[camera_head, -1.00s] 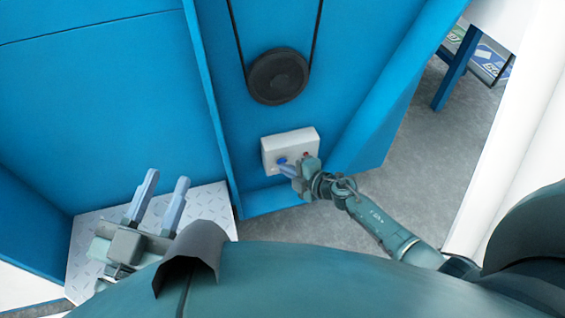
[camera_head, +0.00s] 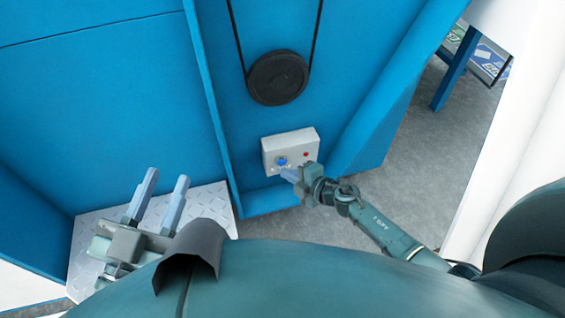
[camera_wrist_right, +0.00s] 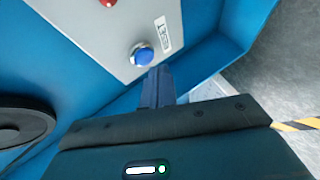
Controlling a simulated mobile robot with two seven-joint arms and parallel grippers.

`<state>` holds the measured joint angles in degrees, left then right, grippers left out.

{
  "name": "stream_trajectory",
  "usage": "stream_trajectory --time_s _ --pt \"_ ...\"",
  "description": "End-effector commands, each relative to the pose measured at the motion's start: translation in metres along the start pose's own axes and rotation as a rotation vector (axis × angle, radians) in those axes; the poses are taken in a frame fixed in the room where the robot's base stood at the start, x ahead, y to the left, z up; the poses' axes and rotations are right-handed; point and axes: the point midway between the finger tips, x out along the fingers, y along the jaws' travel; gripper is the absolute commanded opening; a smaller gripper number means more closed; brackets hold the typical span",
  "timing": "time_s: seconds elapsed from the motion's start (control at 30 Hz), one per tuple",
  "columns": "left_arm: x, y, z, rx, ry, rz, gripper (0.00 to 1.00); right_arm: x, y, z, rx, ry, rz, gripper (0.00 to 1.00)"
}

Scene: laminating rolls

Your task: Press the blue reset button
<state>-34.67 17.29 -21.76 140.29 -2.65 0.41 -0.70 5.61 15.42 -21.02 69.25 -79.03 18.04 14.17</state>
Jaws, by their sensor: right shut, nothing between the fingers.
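The blue reset button (camera_head: 282,161) sits low on the left of a white control box (camera_head: 290,143) on the blue machine. In the right wrist view the button (camera_wrist_right: 142,54) stands out beside a label reading RESET (camera_wrist_right: 162,33). My right gripper (camera_head: 284,172) is shut and empty, just below the button in the head view. Its fingertips (camera_wrist_right: 158,70) are close to the button in the wrist view; a small gap seems to lie between them. My left gripper (camera_head: 166,180) is open and empty, above the metal plate at the lower left.
A red button (camera_head: 306,154) is on the right of the same box. A black pulley (camera_head: 278,77) with a belt is above the box. A diamond-patterned metal plate (camera_head: 82,247) lies at lower left. Grey floor (camera_head: 425,150) is open to the right.

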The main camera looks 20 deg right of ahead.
Motion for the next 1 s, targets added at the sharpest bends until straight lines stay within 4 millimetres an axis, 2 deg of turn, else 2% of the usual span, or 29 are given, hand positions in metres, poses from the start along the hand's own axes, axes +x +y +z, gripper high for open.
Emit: stream_trajectory --time_s 0.5,1.0 --pt "0.003 -0.001 -0.011 0.0 0.0 0.0 0.32 -0.037 -0.019 -0.019 0.001 0.0 -0.001 0.0" --pt "0.003 -0.001 -0.012 0.0 0.0 0.0 0.32 -0.04 -0.021 -0.021 0.0 0.0 -0.001 0.0"
